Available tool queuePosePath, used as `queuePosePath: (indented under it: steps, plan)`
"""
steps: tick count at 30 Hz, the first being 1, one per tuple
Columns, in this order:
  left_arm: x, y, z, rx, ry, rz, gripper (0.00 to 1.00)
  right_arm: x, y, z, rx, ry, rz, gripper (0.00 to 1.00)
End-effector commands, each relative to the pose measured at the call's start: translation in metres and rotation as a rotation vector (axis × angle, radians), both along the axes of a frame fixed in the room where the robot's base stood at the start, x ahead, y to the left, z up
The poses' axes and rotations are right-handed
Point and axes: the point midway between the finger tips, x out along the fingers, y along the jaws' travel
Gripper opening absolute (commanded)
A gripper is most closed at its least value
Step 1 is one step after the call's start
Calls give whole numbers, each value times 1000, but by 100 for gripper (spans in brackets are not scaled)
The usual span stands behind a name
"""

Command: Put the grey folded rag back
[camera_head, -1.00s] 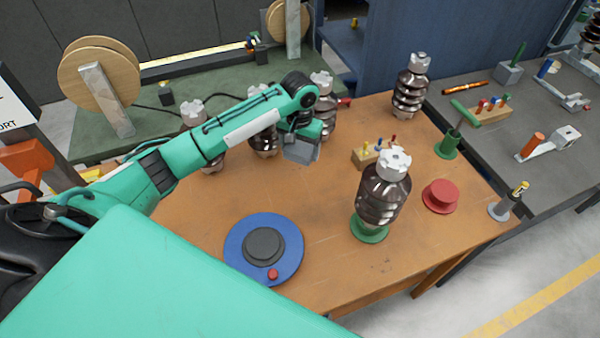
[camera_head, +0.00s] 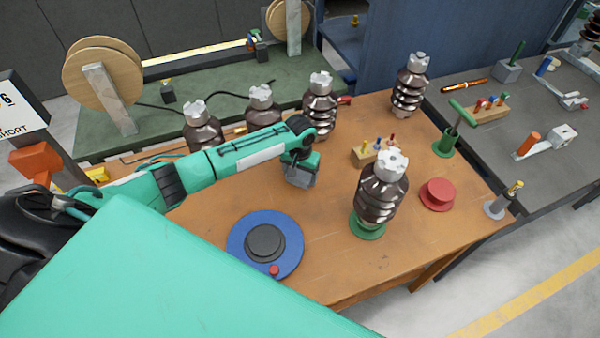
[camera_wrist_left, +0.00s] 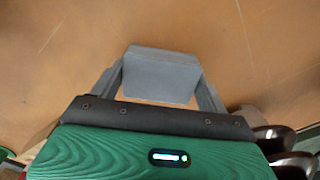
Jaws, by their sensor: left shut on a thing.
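The grey folded rag (camera_wrist_left: 160,75) is a small grey block between the two fingers of my left gripper (camera_wrist_left: 160,88) in the left wrist view. The gripper is shut on it, above bare wooden table top. In the head view my left gripper (camera_head: 299,180) hangs over the middle of the wooden table (camera_head: 320,250), behind the blue round base and left of the dark insulator on the green stand. The rag is hard to tell from the grey fingers there. My right gripper is not in view.
A blue disc (camera_head: 237,252) with a dark hub lies at the front. A dark insulator (camera_head: 380,195) on a green base and a red spool (camera_head: 438,195) stand to the right. Several insulators line the back. The wood between disc and gripper is clear.

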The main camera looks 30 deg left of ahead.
Motion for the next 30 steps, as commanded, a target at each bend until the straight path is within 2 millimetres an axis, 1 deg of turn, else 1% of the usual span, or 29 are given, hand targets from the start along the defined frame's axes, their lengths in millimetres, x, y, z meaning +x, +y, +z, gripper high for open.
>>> queuePosePath:
  steps: [3,4,6,7,15,19,23,30]
  plan:
    - [0,0,-2,0,0,1,55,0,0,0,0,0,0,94]
    - [0,0,-1,0,0,0,82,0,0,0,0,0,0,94]
    - [0,0,-1,0,0,0,96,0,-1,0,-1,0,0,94]
    - [0,0,-1,0,0,0,98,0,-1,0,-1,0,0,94]
    - [0,0,0,0,0,0,98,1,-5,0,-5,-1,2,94]
    - [1,0,9,-1,-1,0,98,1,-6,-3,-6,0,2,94]
    - [1,0,31,-1,-4,0,98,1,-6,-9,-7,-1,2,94]
    - [1,0,83,-1,-4,0,98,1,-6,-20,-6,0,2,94]
